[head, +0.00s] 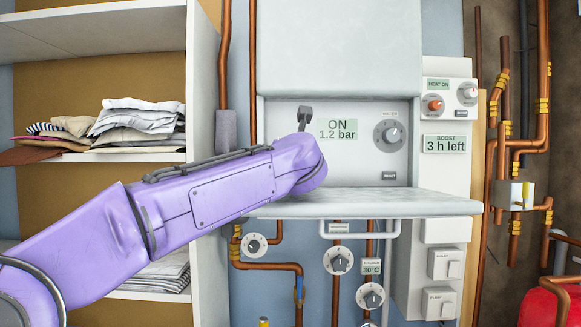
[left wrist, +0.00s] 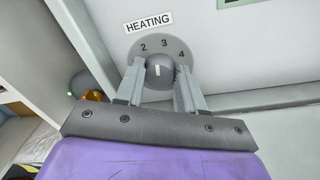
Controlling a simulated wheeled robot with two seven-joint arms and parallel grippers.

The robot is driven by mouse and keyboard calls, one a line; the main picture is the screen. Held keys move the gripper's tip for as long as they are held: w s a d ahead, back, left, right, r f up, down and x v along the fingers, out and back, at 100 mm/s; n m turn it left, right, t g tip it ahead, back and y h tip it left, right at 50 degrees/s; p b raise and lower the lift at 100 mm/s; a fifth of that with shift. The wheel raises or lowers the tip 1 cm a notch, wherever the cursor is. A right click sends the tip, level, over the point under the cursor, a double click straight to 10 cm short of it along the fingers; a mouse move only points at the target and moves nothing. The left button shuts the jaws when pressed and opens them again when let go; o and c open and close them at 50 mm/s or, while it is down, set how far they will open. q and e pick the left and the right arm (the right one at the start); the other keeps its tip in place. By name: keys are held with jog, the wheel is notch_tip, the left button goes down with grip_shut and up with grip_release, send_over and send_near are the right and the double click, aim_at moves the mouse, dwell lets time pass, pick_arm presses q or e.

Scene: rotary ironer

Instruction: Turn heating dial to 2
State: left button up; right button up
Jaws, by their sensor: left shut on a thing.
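The heating dial (left wrist: 159,53) shows in the left wrist view under a white HEATING label (left wrist: 148,22). The numbers 2, 3 and 4 show on its grey disc; the lower part is covered by my gripper. Its round grey knob has a short white mark pointing roughly up, towards the 2 and 3 side; I cannot tell exactly which number it meets. My left gripper (left wrist: 161,72) is shut on the knob, one finger on each side. My right gripper is in neither view.
A display reading ON 1.2 bar (head: 338,129) and another dial (head: 390,133) are on the same panel. A grey ledge (head: 370,203) juts out below. Copper pipes and small dials (head: 339,261) are underneath. A shelf with folded cloths (head: 137,118) stands left.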

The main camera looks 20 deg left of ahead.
pick_arm(q)
jog(key=shift+f+n+b, duration=0.15)
jog(key=shift+n+b, duration=1.15)
jog(key=shift+n, duration=1.5)
jog(key=shift+a, duration=0.1)
jog(key=o, duration=1)
jog(key=shift+s, duration=0.1)
jog(key=shift+r, duration=0.2)
jog(key=shift+s, duration=0.1)
